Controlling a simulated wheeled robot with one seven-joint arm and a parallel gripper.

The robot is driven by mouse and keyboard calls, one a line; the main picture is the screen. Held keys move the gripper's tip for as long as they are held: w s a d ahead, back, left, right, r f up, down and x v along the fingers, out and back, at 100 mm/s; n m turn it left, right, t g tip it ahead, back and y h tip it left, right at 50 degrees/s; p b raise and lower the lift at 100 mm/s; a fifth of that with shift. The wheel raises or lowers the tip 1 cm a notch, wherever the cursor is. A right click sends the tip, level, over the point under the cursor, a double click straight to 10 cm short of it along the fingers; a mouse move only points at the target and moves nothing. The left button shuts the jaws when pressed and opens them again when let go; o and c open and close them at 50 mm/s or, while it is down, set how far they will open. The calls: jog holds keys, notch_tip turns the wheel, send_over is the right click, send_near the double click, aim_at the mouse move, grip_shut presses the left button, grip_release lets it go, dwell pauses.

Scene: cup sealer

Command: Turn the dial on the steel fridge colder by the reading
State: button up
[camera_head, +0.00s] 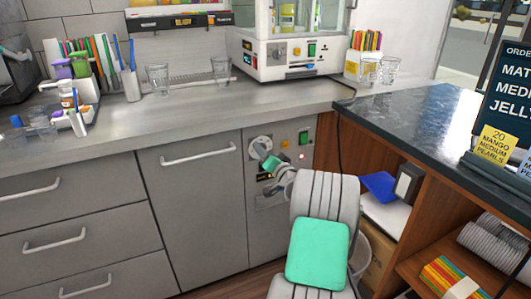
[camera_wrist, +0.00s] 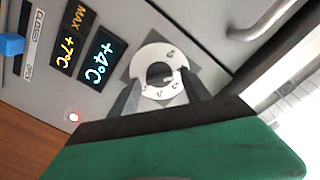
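The dial (camera_head: 261,143) is a round pale knob on the grey steel front of the fridge (camera_head: 235,215), under the counter. In the wrist view the dial (camera_wrist: 148,54) shows a white numbered ring with a dark centre. My gripper (camera_wrist: 159,79) is at the dial, its two dark fingers apart with the dial's centre between their tips. I cannot tell whether the fingers touch the dial. In the head view my gripper (camera_head: 266,157) reaches the panel from the lower right.
A small red light (camera_wrist: 74,117) sits below the reading. A blue-handled slider (camera_wrist: 11,44) with a CLOSED label is at the left of the wrist view. A bar handle (camera_wrist: 262,20) is at upper right. The dark-topped side counter (camera_head: 425,125) stands right of my arm.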

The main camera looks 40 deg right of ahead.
jog(key=v, duration=0.7)
jog(key=shift+s+a, duration=0.15)
jog(key=shift+s, duration=0.25)
jog(key=shift+r, duration=0.1)
